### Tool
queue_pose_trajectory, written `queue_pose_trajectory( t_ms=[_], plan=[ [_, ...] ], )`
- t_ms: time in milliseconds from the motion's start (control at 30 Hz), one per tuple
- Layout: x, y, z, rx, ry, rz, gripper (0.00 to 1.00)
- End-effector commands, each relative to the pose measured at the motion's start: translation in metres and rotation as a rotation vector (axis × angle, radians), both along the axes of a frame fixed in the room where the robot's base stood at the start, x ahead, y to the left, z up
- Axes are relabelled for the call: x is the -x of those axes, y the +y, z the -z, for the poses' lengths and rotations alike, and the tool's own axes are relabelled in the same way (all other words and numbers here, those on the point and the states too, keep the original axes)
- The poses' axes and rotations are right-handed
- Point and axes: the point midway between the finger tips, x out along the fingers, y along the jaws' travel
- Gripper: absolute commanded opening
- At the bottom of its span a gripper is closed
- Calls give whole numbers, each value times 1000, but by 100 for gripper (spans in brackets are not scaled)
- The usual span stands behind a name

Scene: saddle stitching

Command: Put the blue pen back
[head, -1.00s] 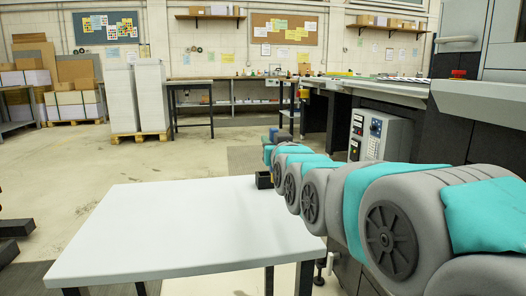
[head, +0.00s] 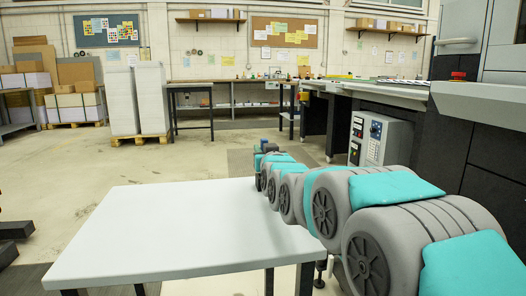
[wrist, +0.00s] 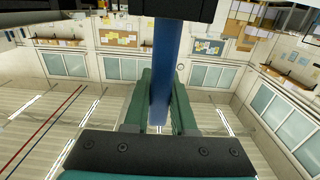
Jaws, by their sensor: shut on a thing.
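In the wrist view my gripper (wrist: 160,82) has its two green fingers shut on the blue pen (wrist: 166,50). The pen runs lengthwise between the fingers. Its far end meets a black block-like thing (wrist: 180,9) at the top edge of the wrist view; I cannot tell whether the pen is inside, behind or only touching it. In the head view my arm reaches to the far right corner of the white table (head: 165,225).
The visible tabletop is bare. A grey control box (head: 380,139) and a large machine (head: 475,165) stand to the right of my arm. Paper stacks (head: 152,98) on a pallet stand at the back. Open floor lies beyond the table.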

Motion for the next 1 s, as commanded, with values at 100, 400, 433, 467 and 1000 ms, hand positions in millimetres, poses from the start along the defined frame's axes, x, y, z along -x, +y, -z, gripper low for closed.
queue_pose_trajectory(
  t_ms=[100, 400, 433, 467, 1000],
  plan=[
    [0, 0, -1, 0, -1, 0, 0],
    [0, 0, 3, -1, 0, 0, 31],
    [0, 0, 3, -1, 0, 0, 34],
    [0, 0, 3, -1, 0, 0, 37],
    [4, -2, -1, -1, 0, 0, 54]
  ],
)
